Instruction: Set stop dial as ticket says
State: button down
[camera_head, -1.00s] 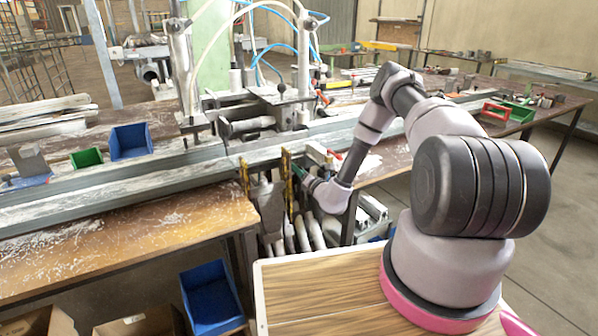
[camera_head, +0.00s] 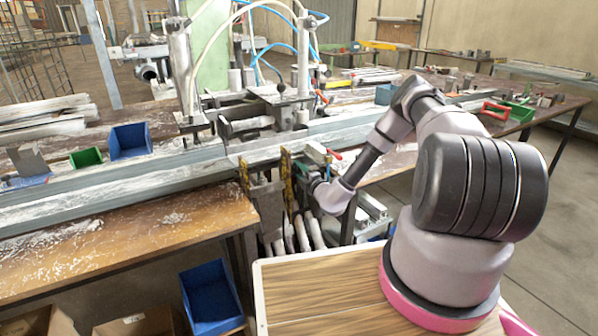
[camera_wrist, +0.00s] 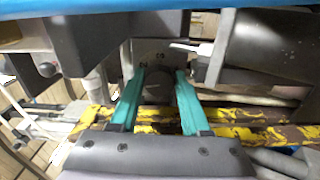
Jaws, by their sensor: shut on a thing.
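My gripper (camera_wrist: 161,78) has two teal fingers. In the wrist view they stand on either side of a dark round dial (camera_wrist: 160,96) and are shut on it. The marks are too small to read surely. A white pointed piece (camera_wrist: 184,47) lies above the right finger. In the head view my gripper (camera_head: 311,177) is at the front of the bench, beside the yellow-and-black striped posts (camera_head: 287,177), and the dial is hidden there. I cannot make out a ticket.
Yellow-and-black bars (camera_wrist: 240,135) cross beneath the fingers in the wrist view. A grey housing (camera_wrist: 262,48) is close on the right. A long metal profile (camera_head: 130,180) runs along the bench. A blue bin (camera_head: 131,141) and a green bin (camera_head: 86,158) stand at left.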

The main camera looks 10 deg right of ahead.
jog(key=m, duration=0.4)
jog(key=shift+s+f+m, duration=0.1)
jog(key=shift+f+m, duration=0.05)
jog(key=shift+m, duration=1.55)
jog(key=shift+a, duration=0.1)
jog(key=shift+c, duration=1.9)
grip_release()
jog(key=shift+s, duration=0.1)
jog(key=v, duration=1)
jog(key=shift+s, duration=0.3)
